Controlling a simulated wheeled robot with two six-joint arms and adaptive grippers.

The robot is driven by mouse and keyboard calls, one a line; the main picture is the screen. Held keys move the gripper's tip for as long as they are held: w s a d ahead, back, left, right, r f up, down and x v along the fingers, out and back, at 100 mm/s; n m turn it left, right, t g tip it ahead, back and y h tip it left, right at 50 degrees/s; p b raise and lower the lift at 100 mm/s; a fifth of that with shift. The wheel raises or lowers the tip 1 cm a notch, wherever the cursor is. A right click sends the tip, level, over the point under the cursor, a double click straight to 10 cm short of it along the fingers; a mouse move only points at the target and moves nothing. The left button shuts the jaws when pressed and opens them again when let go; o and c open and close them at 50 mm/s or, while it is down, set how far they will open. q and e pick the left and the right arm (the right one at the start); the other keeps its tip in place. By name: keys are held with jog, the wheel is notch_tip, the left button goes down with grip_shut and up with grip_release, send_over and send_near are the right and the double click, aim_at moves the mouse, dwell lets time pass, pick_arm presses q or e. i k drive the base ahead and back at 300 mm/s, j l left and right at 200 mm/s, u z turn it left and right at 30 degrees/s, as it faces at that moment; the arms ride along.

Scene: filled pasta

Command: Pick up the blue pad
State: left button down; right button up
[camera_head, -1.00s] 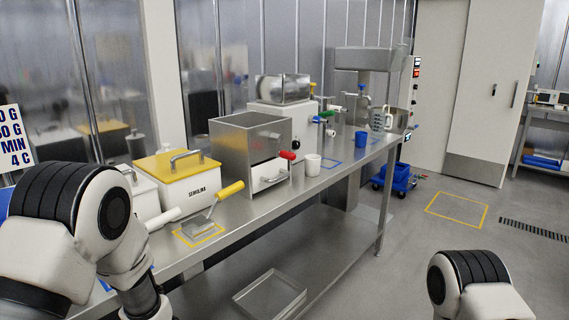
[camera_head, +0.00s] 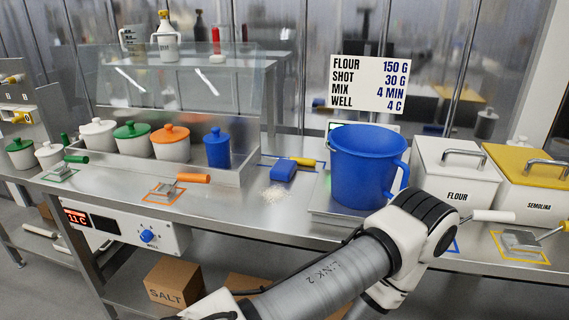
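A small blue pad (camera_head: 283,171) lies on the steel counter (camera_head: 235,215), left of a large blue bucket. A yellow piece (camera_head: 303,161) touches or overlaps its far right side; I cannot tell whether they are joined. White powder (camera_head: 275,194) is spilled just in front of the pad. One of my arms crosses the lower middle and right, with its elbow in front of the bucket. Neither gripper is in view, so their state is hidden.
The blue bucket (camera_head: 362,170) stands on a flat plate. White flour (camera_head: 455,175) and semolina (camera_head: 525,190) bins stand to its right. Left are a blue lidded jar (camera_head: 217,149), several lidded pots and an orange-handled scoop (camera_head: 192,178). A glass guard rises behind the pots.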

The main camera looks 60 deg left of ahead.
aim_at(283, 170)
jog(key=u, duration=1.9)
jog(key=i+j+z, duration=0.1)
jog(key=z, duration=0.15)
jog(key=j, duration=0.1)
